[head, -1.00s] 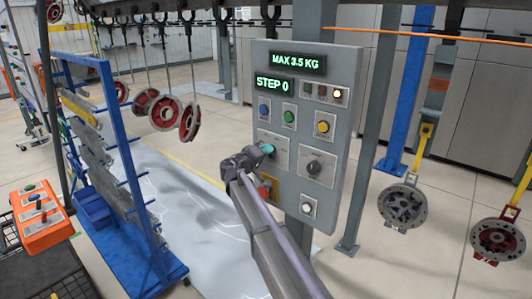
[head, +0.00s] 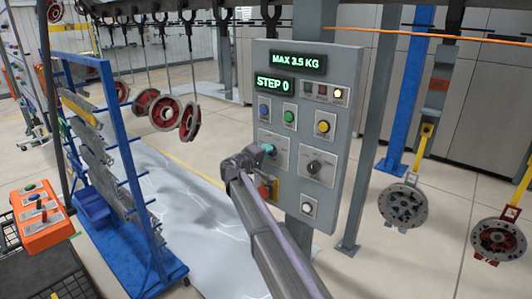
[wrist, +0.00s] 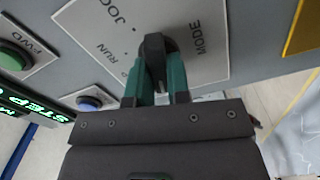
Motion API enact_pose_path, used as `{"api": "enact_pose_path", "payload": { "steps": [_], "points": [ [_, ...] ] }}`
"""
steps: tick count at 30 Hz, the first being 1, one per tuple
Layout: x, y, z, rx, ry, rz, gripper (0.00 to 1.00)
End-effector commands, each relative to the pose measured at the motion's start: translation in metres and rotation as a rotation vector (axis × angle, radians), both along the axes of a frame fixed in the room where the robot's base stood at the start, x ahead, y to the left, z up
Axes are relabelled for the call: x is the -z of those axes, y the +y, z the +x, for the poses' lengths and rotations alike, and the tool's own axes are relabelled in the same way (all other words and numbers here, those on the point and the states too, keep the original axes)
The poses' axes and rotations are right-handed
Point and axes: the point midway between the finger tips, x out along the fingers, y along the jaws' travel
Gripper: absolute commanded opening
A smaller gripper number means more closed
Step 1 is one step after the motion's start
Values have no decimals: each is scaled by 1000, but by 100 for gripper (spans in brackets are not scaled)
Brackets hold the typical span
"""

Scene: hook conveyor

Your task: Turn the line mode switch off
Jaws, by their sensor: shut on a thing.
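The line mode switch is a black knob (wrist: 155,45) on a light plate (wrist: 95,28) marked MODE, RUN and JOG in the wrist view. My gripper (wrist: 160,82) is shut on the knob, with one teal finger on each side of it. No OFF mark is readable, and the setting of the knob cannot be told. In the head view my gripper (head: 268,149) reaches the left side of the grey control panel (head: 345,120) and hides most of the switch.
The panel carries a second black knob (head: 314,167), blue (head: 264,109), green (head: 289,116) and yellow (head: 323,126) buttons, and a STEP 0 display (head: 274,84). A red-and-yellow control (head: 268,188) sits close below my gripper. A blue rack (head: 125,160) stands left.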

Motion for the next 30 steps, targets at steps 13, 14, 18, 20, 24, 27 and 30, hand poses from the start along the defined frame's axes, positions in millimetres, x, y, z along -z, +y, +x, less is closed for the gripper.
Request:
{"api": "enact_pose_path", "payload": {
  "steps": [13,14,18,20,24,27,30],
  "points": [
    [0,0,0,0,0,0,43],
    [0,0,0,0,0,0,43],
    [0,6,-10,-1,0,0,43],
    [0,12,-19,-2,0,0,43],
    [0,33,-49,-3,0,0,43],
    [0,47,-68,-2,0,0,43],
    [0,57,-82,-1,0,0,43]
  ]
}}
